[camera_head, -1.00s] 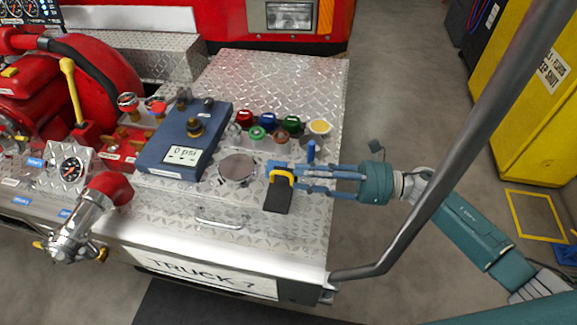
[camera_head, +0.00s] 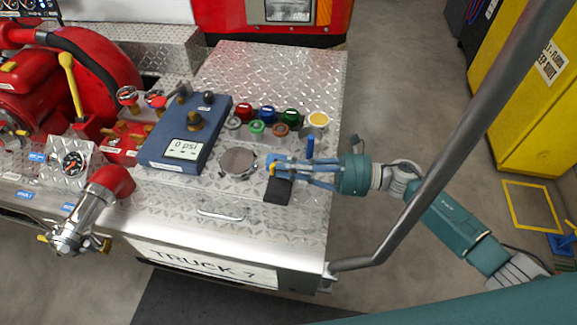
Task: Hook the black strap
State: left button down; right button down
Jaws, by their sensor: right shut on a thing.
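The black strap (camera_head: 278,190) is a short dark band with a yellow end piece (camera_head: 272,169), on the diamond-plate bumper deck near its right side. My right gripper (camera_head: 282,167) comes in from the right and is shut at the strap's upper end. Its blue fingers partly hide the yellow piece. I cannot tell whether the strap's lower end touches the deck. A blue upright post (camera_head: 310,147) stands just behind the fingers. My left gripper is not in view.
A grey round cap (camera_head: 238,161) lies left of the strap. Several coloured caps (camera_head: 268,115) stand behind it. A blue gauge box (camera_head: 185,137) is farther left. A thick grey rail (camera_head: 440,155) rises in front of my right arm. The rear deck (camera_head: 270,72) is clear.

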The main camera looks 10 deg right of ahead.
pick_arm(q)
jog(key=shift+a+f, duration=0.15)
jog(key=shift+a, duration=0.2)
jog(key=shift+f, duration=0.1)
pick_arm(e)
jog(key=shift+s, duration=0.1)
